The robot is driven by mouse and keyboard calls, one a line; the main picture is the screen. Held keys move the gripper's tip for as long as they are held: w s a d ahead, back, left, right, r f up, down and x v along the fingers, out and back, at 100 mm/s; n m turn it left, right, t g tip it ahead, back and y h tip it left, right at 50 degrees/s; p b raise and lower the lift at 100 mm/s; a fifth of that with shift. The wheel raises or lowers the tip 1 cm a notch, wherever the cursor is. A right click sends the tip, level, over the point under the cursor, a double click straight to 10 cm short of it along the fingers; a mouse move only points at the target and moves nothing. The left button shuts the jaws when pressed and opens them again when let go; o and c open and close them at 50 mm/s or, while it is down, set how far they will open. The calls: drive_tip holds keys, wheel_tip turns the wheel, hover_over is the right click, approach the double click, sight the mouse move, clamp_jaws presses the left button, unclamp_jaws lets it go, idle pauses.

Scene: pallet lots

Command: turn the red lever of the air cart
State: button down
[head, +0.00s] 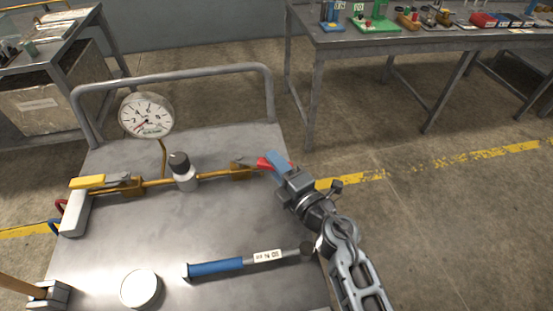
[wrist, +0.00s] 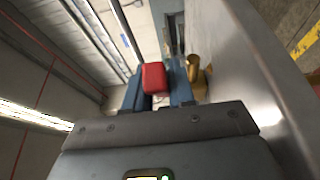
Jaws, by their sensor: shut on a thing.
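The air cart (head: 150,235) is a grey metal cart with a brass pipe line across its top. The red lever (head: 264,163) is at the right end of this line, by a brass valve (head: 241,171). My gripper (head: 273,163) reaches in from the right and is shut on the red lever, its blue fingers hiding part of it. In the wrist view the red lever (wrist: 154,78) shows between the two blue fingers, and brass fittings (wrist: 193,68) lie just beyond.
A round gauge (head: 147,115) stands at the back of the cart. A yellow lever (head: 87,182) is at the left. A blue-handled tool (head: 215,267) and a white round lid (head: 140,289) lie on the cart top. A workbench (head: 420,40) stands behind; the floor at right is clear.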

drive_tip(key=c, duration=1)
unclamp_jaws()
drive_tip(key=shift+c, duration=0.2)
drive_tip(key=shift+p+v, duration=0.3)
drive_tip(key=shift+v, duration=3.6)
